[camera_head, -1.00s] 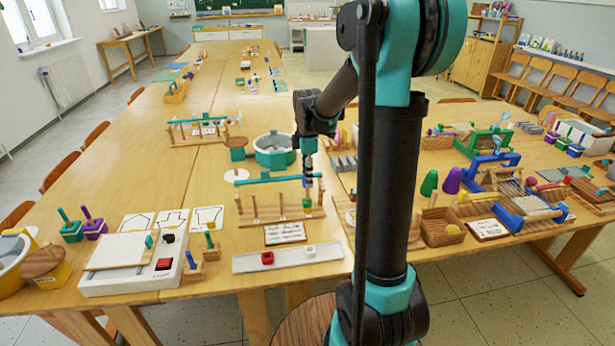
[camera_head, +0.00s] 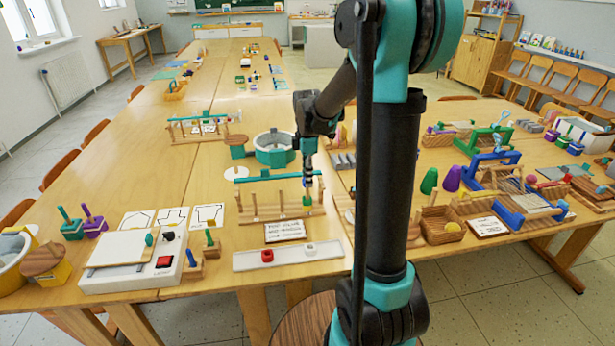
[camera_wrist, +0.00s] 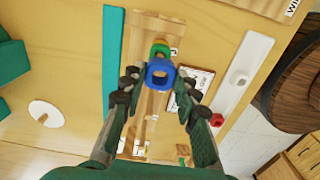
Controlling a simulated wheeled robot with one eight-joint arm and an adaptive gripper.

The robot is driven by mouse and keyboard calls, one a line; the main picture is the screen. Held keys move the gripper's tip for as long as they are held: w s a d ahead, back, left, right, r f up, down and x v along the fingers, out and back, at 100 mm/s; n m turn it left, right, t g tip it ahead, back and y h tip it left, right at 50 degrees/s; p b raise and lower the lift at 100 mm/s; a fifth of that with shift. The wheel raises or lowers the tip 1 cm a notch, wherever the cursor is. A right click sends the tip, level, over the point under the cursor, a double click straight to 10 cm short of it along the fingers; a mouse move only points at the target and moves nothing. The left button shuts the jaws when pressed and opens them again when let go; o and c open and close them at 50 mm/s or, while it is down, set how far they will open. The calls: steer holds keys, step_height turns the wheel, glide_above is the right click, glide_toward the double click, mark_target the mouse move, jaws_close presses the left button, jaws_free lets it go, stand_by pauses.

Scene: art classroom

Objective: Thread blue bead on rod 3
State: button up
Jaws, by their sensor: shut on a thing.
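The blue bead (camera_wrist: 160,73) is between the fingertips of my gripper (camera_wrist: 158,82), which is shut on it. Its hole faces the wrist camera. A green bead (camera_wrist: 160,50) shows just beyond it in the wrist view and sits at the right part of the wooden rod board (camera_head: 265,219) in the head view (camera_head: 307,201). My gripper (camera_head: 308,182) is above that right part, pointing down. Several upright rods (camera_head: 255,206) stand on the board. I cannot tell whether the blue bead is around a rod.
A teal bar (camera_wrist: 113,50) runs behind the board. In front are a printed card (camera_head: 285,231) and a white tray (camera_head: 245,261) with a red bead (camera_head: 267,256) and a white bead (camera_head: 310,248). A teal-sided round tub (camera_head: 275,158) stands behind.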

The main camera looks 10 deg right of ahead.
steer(key=shift+f, duration=1.05)
stand_by(1.1)
stand_by(0.3)
steer(key=o, duration=0.8)
steer(key=shift+o, duration=0.2)
step_height(320, 180, up, 12)
stand_by(0.5)
